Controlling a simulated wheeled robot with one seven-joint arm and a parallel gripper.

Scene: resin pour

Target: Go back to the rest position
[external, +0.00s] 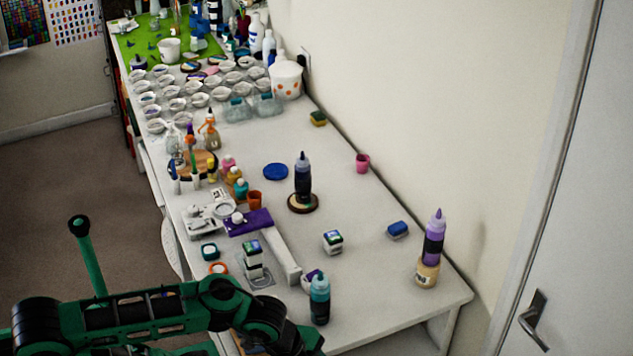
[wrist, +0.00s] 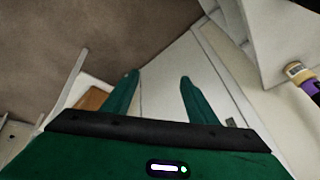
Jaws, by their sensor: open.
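My gripper (wrist: 158,88) shows in the wrist view with its two green fingers spread apart and nothing between them. Below and beyond the fingers are a pale surface and brown floor. In the external view my green and black arm reaches in from the lower left to the table's near edge. The gripper's fingers cannot be made out there. The white table (external: 345,290) runs from the back left to the front right.
A teal bottle (external: 320,299) stands close to my arm at the near edge. A purple bottle (external: 433,238) on a tan jar (external: 427,272) stands at the right end. A dark bottle (external: 303,178) stands on a wooden disc. Many cups crowd the back. The table's right middle is mostly clear.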

